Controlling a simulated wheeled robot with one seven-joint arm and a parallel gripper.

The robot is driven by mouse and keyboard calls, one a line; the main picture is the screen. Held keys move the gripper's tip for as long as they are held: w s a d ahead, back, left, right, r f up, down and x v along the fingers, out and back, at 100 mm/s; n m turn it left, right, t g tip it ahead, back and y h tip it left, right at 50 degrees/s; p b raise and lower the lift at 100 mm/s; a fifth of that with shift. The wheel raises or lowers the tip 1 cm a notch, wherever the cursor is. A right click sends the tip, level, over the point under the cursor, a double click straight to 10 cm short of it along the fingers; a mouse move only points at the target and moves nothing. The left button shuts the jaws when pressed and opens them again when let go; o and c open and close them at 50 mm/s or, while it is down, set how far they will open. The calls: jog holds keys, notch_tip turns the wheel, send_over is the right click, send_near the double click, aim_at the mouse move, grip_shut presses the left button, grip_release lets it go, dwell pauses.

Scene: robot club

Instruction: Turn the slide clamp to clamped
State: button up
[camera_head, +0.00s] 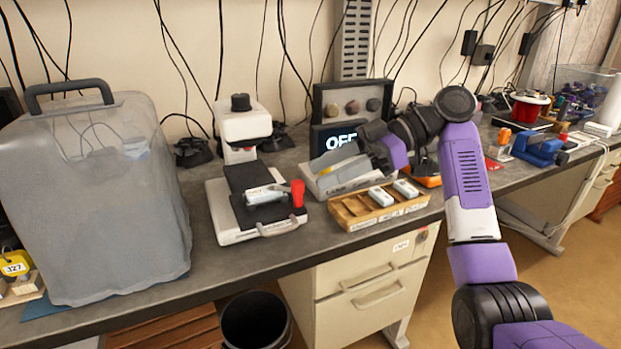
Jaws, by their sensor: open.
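The likely slide clamp is a white-grey base (228,224) with a black top on the bench. A pale lever with an upright red handle (298,193) lies across its front right part. I cannot tell from this view whether the lever stands at clamped. My gripper (334,169) is open and empty, up and to the right of the red handle. Its flat grey fingers point left and appear apart from the handle. The fingers partly hide a white box with a dark display reading "OFF" (340,137) behind them.
A wooden tray (350,220) with small white blocks stands right of the clamp. A white device with a black knob (243,127) stands behind it. A large covered box (90,200) fills the left. The bench (200,262) is bare along its front edge.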

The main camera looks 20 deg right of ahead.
jog(key=shift+v, duration=1.7)
